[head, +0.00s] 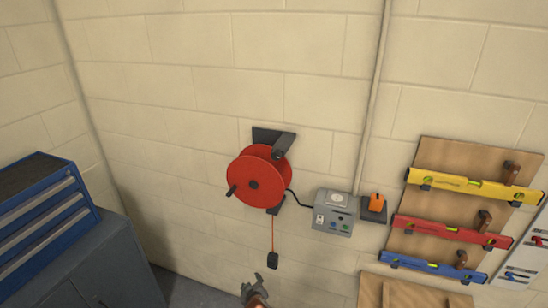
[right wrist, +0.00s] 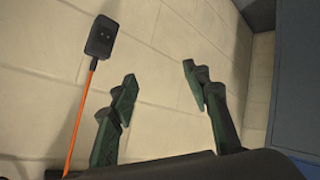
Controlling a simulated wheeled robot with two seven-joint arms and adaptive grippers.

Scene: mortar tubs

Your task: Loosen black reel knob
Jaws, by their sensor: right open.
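A red cable reel (head: 262,172) hangs on a dark wall bracket (head: 268,136). A small black knob (head: 279,153) shows at the reel's upper right, by the bracket arm. The reel also has a dark centre hub (head: 253,184) and a dark crank handle (head: 231,190) at its lower left. An orange cord (head: 273,235) hangs from it to a black connector (head: 273,261), which also shows in the right wrist view (right wrist: 102,37). My right gripper (head: 258,286) is below the reel, open and empty, apart from the knob. In the right wrist view its fingers (right wrist: 160,84) are spread. My left gripper is not in view.
A grey socket box (head: 334,212) and an orange tool (head: 377,202) on a dark holder are right of the reel. Spirit levels hang on a wooden board (head: 430,209) farther right. A blue drawer chest (head: 42,217) stands on a grey cabinet (head: 105,262) at left.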

